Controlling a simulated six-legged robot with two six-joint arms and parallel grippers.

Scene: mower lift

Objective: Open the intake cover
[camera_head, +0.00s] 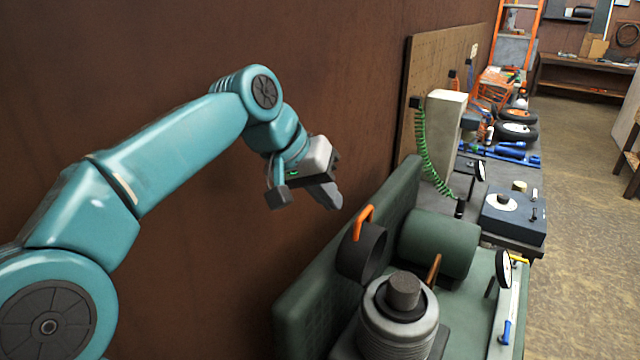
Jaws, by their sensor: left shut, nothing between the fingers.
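The green machine (300,310) stands at the lower middle against the brown wall. A dark round part with an orange handle (362,222) sits at its left side, beside a green cylinder (440,243). This dark part (362,255) looks like the intake cover, but I cannot tell for sure or see how far open it stands. My left gripper (331,197) is shut and empty. In the picture it is above and to the left of the orange handle, apart from it. My right gripper is not in view.
A ribbed grey cylinder with a dark knob (403,291) stands in front of the dark part. A small gauge (503,270) is at the right. A bench beyond holds a dark blue box (512,216) and a green coiled hose (424,150). The floor (580,240) at right is clear.

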